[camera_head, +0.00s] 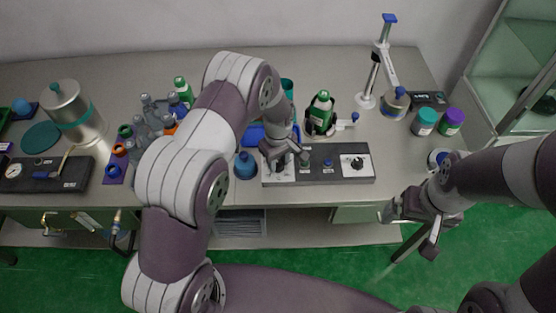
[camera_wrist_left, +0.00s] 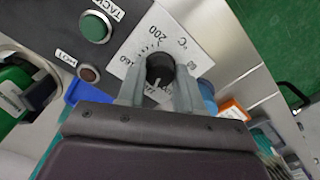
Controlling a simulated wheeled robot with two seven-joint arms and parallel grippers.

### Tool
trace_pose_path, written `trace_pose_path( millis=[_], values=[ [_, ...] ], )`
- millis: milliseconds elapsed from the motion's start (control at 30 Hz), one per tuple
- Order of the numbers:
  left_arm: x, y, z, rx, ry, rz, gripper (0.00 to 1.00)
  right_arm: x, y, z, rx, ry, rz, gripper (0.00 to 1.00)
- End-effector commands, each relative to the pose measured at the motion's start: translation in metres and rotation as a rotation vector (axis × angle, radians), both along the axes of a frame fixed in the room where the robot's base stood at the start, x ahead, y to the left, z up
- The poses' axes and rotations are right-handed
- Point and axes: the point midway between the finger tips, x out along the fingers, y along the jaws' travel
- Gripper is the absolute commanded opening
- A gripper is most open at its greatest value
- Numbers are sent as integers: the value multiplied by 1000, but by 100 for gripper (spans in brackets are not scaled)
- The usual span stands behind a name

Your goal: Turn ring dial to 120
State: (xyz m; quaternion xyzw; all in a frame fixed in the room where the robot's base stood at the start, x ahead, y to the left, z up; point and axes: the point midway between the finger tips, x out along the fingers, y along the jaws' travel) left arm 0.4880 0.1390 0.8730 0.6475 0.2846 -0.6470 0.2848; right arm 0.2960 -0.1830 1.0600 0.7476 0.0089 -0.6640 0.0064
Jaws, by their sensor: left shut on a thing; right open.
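A dark control panel (camera_head: 325,178) lies near the table's front edge. My left gripper (camera_head: 277,157) is over its left end and hides the dial there in the head view. In the left wrist view my left gripper (camera_wrist_left: 160,84) is shut on a black dial knob (camera_wrist_left: 160,66), a finger on either side. The knob sits on a white scale plate (camera_wrist_left: 185,45) marked °C, with 200 and 160 readable. A pale pointer mark on the knob faces down between the fingers; the number there is hidden. My right gripper (camera_head: 411,226) is open and empty, in front of the table at right.
Another black dial (camera_head: 354,163) is on the panel's right end. The wrist view shows a green button (camera_wrist_left: 95,27) and a brown light (camera_wrist_left: 89,74). A blue bottle (camera_head: 245,166) stands left of the panel, a green bottle (camera_head: 321,112) behind it. Jars (camera_head: 424,121) stand at right.

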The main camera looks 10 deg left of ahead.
Motion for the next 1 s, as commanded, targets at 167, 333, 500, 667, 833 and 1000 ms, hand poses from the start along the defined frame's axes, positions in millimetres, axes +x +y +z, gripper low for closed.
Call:
trace_pose_path(
  millis=[167,333,500,667,833,1000],
  values=[
    [-2,0,-2,0,6,13,5,0,0,-1,0,0,0,100],
    [-2,0,-2,0,6,13,5,0,0,-1,0,0,0,100],
    [-2,0,-2,0,6,12,45,0,0,0,0,0,0,100],
    [-1,0,-1,1,4,12,61,0,0,0,0,0,0,100],
    [-1,0,0,0,1,12,61,0,0,-1,0,0,0,100],
    [1,0,23,-1,-4,12,61,0,0,-6,0,0,0,100]
  ],
)
